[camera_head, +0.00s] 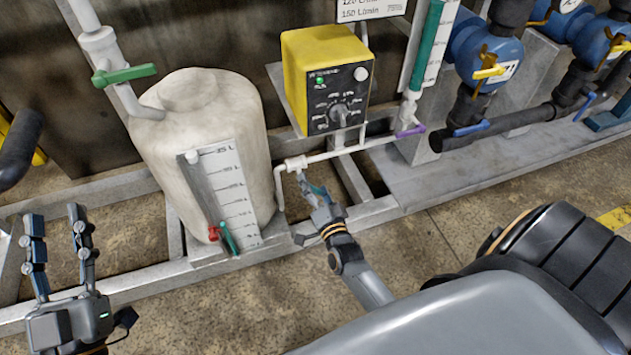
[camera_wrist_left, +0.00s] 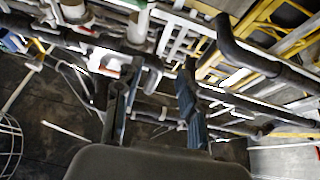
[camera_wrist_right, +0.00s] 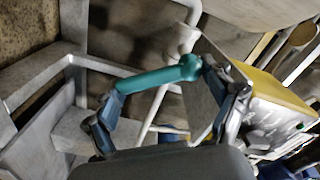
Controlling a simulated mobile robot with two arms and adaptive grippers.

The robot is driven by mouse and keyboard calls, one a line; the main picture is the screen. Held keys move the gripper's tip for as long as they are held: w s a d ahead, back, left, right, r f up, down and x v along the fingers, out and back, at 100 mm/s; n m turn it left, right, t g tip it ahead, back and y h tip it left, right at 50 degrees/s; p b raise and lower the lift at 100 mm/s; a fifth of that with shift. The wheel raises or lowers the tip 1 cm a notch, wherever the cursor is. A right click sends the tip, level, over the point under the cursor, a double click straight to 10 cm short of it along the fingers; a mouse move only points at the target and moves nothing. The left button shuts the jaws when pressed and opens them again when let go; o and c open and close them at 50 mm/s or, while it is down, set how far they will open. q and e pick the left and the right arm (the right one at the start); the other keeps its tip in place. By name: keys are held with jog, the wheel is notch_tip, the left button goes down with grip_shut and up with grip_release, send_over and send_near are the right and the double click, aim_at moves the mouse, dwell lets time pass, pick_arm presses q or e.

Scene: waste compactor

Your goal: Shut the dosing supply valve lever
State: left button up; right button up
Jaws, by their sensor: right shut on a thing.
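A teal valve lever (camera_head: 317,189) is on the white pipe fitting (camera_head: 296,163) between the tank and the yellow dosing pump. In the right wrist view the lever (camera_wrist_right: 155,78) lies across between my fingers, its round hub near the right finger. My right gripper (camera_head: 313,192) is shut on this lever, and the fingers partly hide it in the head view. My left gripper (camera_head: 56,222) is open and empty at the far left, away from the lever. Its two spread fingers also show in the left wrist view (camera_wrist_left: 152,100).
The white tank (camera_head: 205,120) has a red handle (camera_head: 213,233) and a teal handle (camera_head: 229,238) low down. A green lever (camera_head: 124,75) is on the upper left pipe, and a purple handle (camera_head: 410,131) is right of the yellow pump (camera_head: 310,70). A grey frame (camera_head: 120,285) runs along the floor.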

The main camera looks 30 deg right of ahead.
jog(key=shift+w+a+f+m, duration=0.1)
jog(key=shift+a+m, duration=0.05)
jog(key=shift+m, duration=0.85)
jog(key=shift+a+f+m, duration=0.2)
jog(key=shift+m, duration=0.7)
jog(key=shift+w+a+f+m+b, duration=0.1)
jog(key=shift+a+m+b, duration=0.05)
jog(key=shift+m, duration=0.45)
jog(key=shift+w+a+m+b, duration=0.1)
jog(key=shift+a+m+b, duration=0.05)
jog(key=shift+m, duration=0.45)
pick_arm(q)
jog(key=shift+s+r+t, duration=0.35)
jog(key=shift+r+t, duration=0.05)
jog(key=shift+r, duration=0.15)
jog(key=shift+s+r+t, duration=0.35)
jog(key=shift+r+t, duration=0.05)
jog(key=shift+r, duration=0.15)
pick_arm(e)
jog(key=shift+a+m, duration=0.15)
jog(key=shift+m, duration=0.45)
jog(key=o, duration=1.5)
pick_arm(q)
jog(key=shift+w, duration=0.1)
pick_arm(e)
jog(key=shift+o, duration=0.2)
jog(key=shift+f, duration=0.1)
